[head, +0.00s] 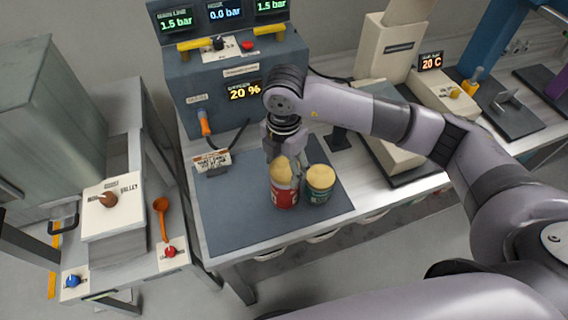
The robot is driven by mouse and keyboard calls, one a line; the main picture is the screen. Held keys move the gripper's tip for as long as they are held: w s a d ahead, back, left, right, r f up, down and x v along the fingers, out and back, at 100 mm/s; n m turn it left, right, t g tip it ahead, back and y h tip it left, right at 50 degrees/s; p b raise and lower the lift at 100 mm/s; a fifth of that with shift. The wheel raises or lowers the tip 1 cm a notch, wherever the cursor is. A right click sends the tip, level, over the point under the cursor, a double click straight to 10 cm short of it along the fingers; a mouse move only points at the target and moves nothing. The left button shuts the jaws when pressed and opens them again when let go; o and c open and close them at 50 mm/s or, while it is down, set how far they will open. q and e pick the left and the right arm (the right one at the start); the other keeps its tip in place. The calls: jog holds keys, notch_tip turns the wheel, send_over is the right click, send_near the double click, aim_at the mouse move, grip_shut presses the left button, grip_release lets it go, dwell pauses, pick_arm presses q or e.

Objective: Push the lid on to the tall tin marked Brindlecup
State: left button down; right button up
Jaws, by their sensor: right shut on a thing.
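A red tin (285,196) stands upright on the dark mat (225,215), with a tan lid (281,169) at its top. I cannot tell whether this lid is fully seated. A green tin (319,194) with a tan top (321,176) stands close on its right. The lettering on both tins is too small to read, so I cannot tell which is marked Brindlecup. My right gripper (283,157) points down over the red tin, shut on the tan lid there; its fingertips are partly hard to make out. My left gripper is not in view.
A blue-grey console (235,85) with lit displays stands behind the mat. A small sign (212,162) stands at the mat's back left. Beige machines (385,50) stand to the right. A side table with an orange ladle (162,215) is at left. The mat's front left is clear.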

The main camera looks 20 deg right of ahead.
jog(key=shift+f+b, duration=0.35)
dwell(0.7)
dwell(0.4)
jog(key=o, duration=0.9)
jog(key=shift+o, duration=0.6)
jog(key=shift+o, duration=1.3)
jog(key=shift+r, duration=0.1)
jog(key=shift+r+p, duration=2.6)
jog(key=shift+r, duration=1.35)
